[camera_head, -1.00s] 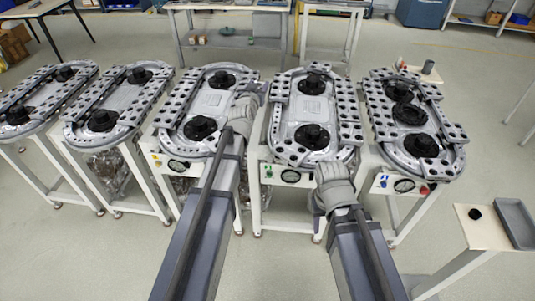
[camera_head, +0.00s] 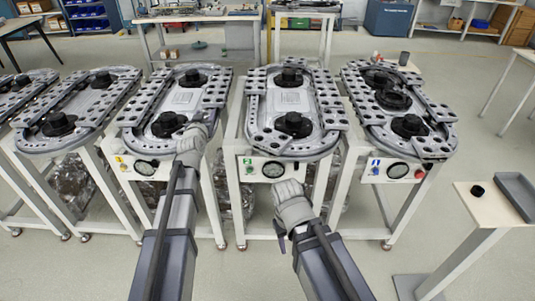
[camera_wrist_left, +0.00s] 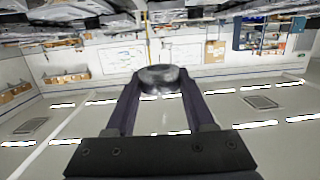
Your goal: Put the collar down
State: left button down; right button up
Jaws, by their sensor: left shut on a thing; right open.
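The collar (camera_wrist_left: 158,74), a dark grey round piece, is held between the two fingertips of my left gripper in the left wrist view. In the head view my left gripper (camera_head: 203,122) is at the front right part of a ring track (camera_head: 183,97) left of centre. Its own hand hides the collar there, and I cannot tell whether it touches the track. My right gripper (camera_head: 289,190) is open and empty, low in front of the neighbouring ring track (camera_head: 291,100), beside its gauge.
Another ring track (camera_head: 398,100) stands to the right, and more tracks stand to the left. All are on white frames with gaps between. A side table (camera_head: 487,215) at the right bears a small black cylinder (camera_head: 478,190) and a grey tray (camera_head: 516,196). Floor is clear near it.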

pick_arm(q)
notch_tip(320, 180, down, 9)
jog(key=b, duration=0.7)
notch_tip(320, 180, up, 10)
jog(key=m+h+p, duration=0.3)
jog(key=h+p, duration=0.2)
jog(key=p, duration=0.5)
send_over(271, 138)
jog(key=f+b, duration=0.6)
jog(key=shift+w+f, duration=0.15)
jog(key=shift+w, duration=0.05)
pick_arm(e)
notch_tip(271, 138, down, 5)
jog(key=shift+f, duration=0.2)
pick_arm(q)
jog(key=shift+f, duration=0.1)
pick_arm(e)
jog(key=shift+f, duration=0.1)
pick_arm(q)
notch_tip(271, 138, down, 4)
jog(key=b, duration=0.3)
jog(key=shift+r+b, duration=0.25)
jog(key=shift+b, duration=0.15)
pick_arm(e)
notch_tip(271, 138, down, 4)
jog(key=shift+r, duration=0.25)
